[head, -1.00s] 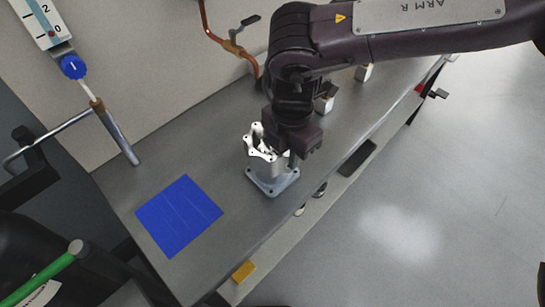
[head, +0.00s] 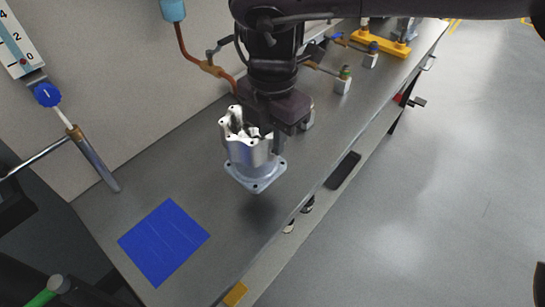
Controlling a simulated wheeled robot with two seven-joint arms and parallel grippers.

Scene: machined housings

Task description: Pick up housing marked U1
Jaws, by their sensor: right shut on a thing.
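A silver machined housing (head: 248,154) with a square flanged base and an open, lobed top hangs in my right gripper (head: 268,132). The gripper is shut on the housing's wall from behind and the right. The housing is upright and clear of the bench, with a shadow on the surface below it. No U1 mark is legible on it at this size. My left gripper is not in view.
A blue square mat (head: 164,242) lies on the grey bench (head: 205,180), left of the housing. Small blocks with valves (head: 343,80) and a yellow fixture (head: 380,42) stand further back. A gauge (head: 16,45) and a metal pipe (head: 92,160) are at left.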

